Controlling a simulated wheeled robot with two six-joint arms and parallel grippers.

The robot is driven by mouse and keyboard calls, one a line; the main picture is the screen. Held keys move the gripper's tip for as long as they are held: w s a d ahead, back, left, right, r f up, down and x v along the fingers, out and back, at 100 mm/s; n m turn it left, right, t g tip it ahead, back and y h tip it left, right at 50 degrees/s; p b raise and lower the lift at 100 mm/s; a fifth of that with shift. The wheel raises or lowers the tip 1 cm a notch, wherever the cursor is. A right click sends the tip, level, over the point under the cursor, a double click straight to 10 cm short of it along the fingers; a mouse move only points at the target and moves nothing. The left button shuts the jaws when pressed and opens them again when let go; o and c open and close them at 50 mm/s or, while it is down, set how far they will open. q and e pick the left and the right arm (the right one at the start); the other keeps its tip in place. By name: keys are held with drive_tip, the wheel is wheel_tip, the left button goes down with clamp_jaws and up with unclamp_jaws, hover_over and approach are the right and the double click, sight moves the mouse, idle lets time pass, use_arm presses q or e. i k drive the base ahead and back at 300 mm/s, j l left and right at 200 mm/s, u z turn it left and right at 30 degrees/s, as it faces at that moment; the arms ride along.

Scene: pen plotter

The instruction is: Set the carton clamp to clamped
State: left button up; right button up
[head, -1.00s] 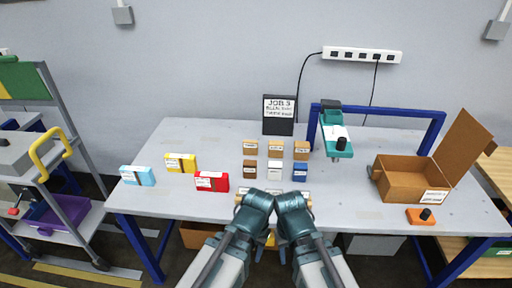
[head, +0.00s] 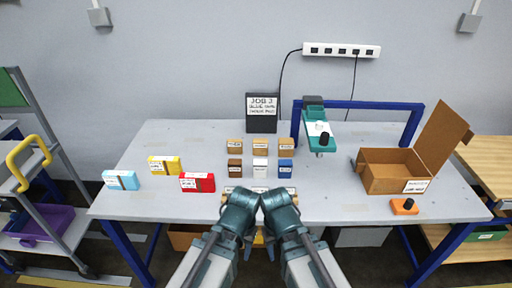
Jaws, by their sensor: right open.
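An open brown carton (head: 391,179) stands at the right of the table, its tall flap raised on the right. A small orange block with a black knob (head: 404,207) sits in front of the carton; it may be the carton clamp, and I cannot read its setting. A small brown part (head: 361,161) sticks out at the carton's left side. My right gripper (head: 281,208) is open at the table's front edge, well left of the carton. My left gripper (head: 238,208) is close beside it; its fingers are hidden. Neither touches the carton or the orange block.
A blue gantry (head: 375,106) carries a teal plotter head (head: 318,130) left of the carton. Several small boxes and a job sign (head: 262,107) stand mid-table. Blue, yellow and red boxes (head: 197,182) lie at left. The table front between grippers and orange block is clear.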

sight(399, 206)
drive_tip(key=z, duration=1.35)
